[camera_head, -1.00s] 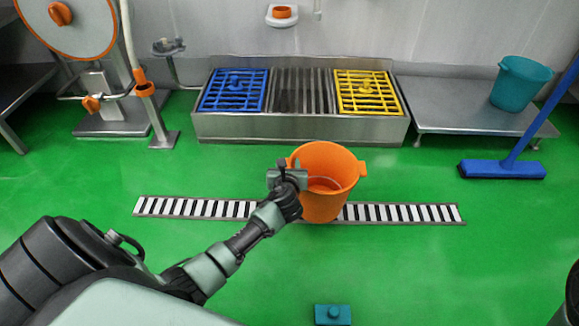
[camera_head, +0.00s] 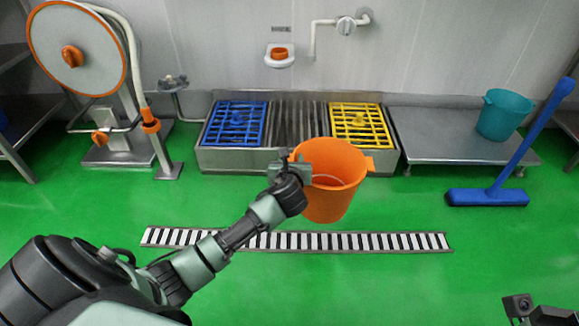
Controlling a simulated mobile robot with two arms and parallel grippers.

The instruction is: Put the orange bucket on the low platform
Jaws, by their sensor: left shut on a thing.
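The orange bucket (camera_head: 333,197) is upright in the middle of the head view, in front of the metal trough. My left gripper (camera_head: 291,172) is shut on the bucket's left rim. The bucket appears to be held above the green floor, and its inside is partly visible. The low platform (camera_head: 440,150), a flat grey metal surface, is behind and to the right of the bucket. Part of my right gripper (camera_head: 535,308) shows at the lower right corner, and its fingers cannot be made out.
A teal bucket (camera_head: 504,115) stands on the platform's right part. A blue broom (camera_head: 487,197) leans in front of its right end. The trough (camera_head: 240,160) carries a blue grate (camera_head: 234,125) and a yellow grate (camera_head: 360,126).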

